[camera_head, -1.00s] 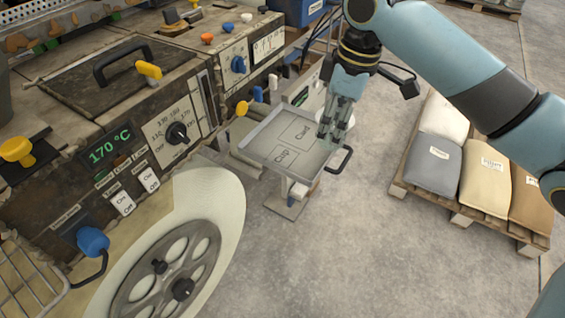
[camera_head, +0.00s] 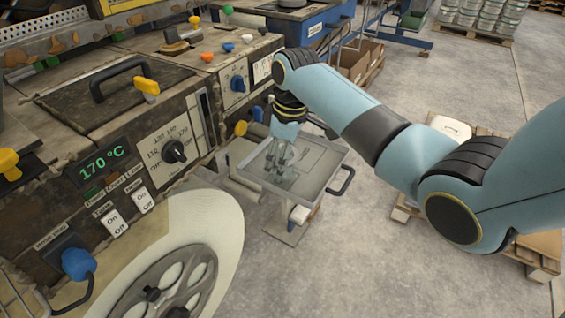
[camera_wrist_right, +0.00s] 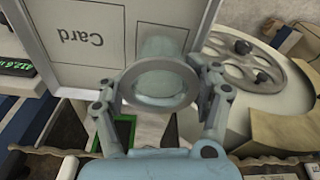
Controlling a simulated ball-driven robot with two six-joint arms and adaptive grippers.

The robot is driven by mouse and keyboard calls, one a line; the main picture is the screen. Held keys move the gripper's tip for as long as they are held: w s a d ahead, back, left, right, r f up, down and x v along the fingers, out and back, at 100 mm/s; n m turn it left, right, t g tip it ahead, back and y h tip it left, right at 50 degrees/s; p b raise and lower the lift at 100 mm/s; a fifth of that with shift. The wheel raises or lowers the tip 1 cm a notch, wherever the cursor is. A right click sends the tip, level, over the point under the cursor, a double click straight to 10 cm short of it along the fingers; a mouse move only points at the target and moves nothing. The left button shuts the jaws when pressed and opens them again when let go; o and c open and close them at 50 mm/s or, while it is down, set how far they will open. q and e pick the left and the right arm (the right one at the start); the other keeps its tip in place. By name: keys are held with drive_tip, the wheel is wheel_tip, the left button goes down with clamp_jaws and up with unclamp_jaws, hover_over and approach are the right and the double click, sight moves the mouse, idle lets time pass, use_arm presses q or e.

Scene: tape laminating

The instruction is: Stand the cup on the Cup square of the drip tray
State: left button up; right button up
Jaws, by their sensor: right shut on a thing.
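The drip tray (camera_head: 322,170) is a shallow grey metal tray with outlined squares and a black handle at its right. In the right wrist view its floor (camera_wrist_right: 112,12) shows the Card square at left. The square beside it is largely covered by the cup. My right gripper (camera_head: 277,165) is over the left-front part of the tray. Its fingers are shut on the cup (camera_wrist_right: 160,85), a pale grey-green cup whose round rim faces the wrist camera. In the head view the cup is mostly hidden by the fingers. I cannot tell whether its base touches the tray. My left gripper is out of view.
The worn laminating machine (camera_head: 125,110) with its display, knobs and large pale wheel (camera_head: 205,225) stands left of the tray. A pallet with sacks (camera_head: 450,127) is partly behind my right arm. Open floor (camera_head: 330,260) lies in front and right of the tray.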

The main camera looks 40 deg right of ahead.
drive_tip(key=shift+f, duration=0.7)
drive_tip(key=o, duration=1.9)
drive_tip(key=shift+f, duration=0.15)
wheel_tip(320, 180, up, 12)
drive_tip(key=s, duration=0.1)
drive_tip(key=shift+d+p, duration=0.4)
drive_tip(key=shift+p, duration=0.05)
drive_tip(key=shift+s, duration=0.15)
